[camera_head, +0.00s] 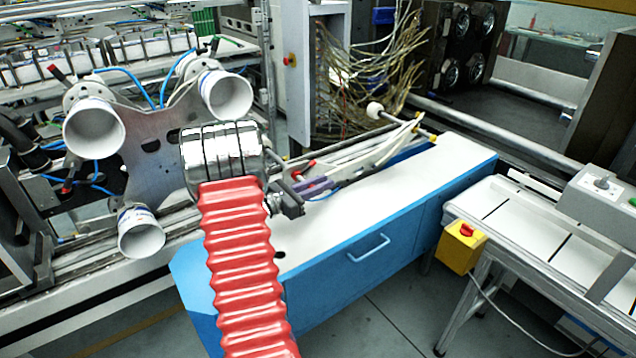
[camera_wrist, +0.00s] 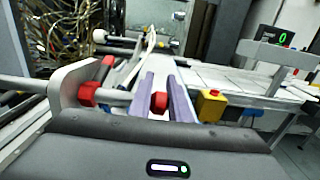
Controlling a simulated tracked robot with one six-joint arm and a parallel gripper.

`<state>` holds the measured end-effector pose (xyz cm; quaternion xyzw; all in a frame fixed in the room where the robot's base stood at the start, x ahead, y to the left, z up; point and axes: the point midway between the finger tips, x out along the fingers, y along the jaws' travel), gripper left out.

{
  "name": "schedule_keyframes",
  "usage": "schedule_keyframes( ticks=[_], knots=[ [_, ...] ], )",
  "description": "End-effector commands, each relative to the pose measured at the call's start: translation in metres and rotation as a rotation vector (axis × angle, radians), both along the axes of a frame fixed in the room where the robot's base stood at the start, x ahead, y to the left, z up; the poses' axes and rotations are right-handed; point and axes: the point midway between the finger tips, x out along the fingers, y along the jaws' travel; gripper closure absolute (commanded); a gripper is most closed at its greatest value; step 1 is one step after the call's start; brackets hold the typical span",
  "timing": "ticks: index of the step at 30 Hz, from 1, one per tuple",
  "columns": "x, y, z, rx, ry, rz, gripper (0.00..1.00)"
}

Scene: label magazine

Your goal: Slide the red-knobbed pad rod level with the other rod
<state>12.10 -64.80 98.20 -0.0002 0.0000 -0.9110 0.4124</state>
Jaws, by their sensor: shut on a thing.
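My gripper (camera_head: 322,184) has two purple fingers, which also show in the wrist view (camera_wrist: 160,82). They are shut on a red knob (camera_wrist: 158,102), which sits between them. A grey rod (camera_wrist: 116,97) runs from a red collar on a pale bracket (camera_wrist: 70,82) toward the left finger and the knob. The fingers hide where the rod meets the knob. In the head view the held knob is hidden by my gripper. Farther along, a white round end (camera_head: 375,110) may belong to the other rod; I cannot tell how the two ends line up.
Pale curved arms (camera_head: 397,146) extend above the white top of a blue cabinet (camera_head: 345,262), beyond my gripper. A conveyor (camera_head: 520,215) with a yellow switch box (camera_head: 461,246) stands at the right. The white top right of my gripper is clear.

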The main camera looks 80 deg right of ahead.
Motion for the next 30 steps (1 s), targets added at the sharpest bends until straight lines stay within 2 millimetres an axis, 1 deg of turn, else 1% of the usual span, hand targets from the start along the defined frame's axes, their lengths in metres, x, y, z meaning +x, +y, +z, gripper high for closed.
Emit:
schedule_keyframes(
  ticks=[3,10,11,18,26,30],
  knots=[
    [-0.0036,0.0038,-0.0003,0.001,0.001,-0.001,1.00],
    [-0.0035,0.0037,-0.0005,0.001,-0.001,-0.001,1.00],
    [-0.0034,0.0037,-0.0005,0.001,-0.001,-0.001,0.81],
    [-0.0035,0.0035,-0.0004,0.001,-0.001,-0.001,0.64],
    [-0.0031,0.0037,-0.0003,0.001,-0.001,-0.001,0.64],
    [0.0010,0.0078,-0.0003,0.001,-0.001,0.000,0.64]
  ],
)
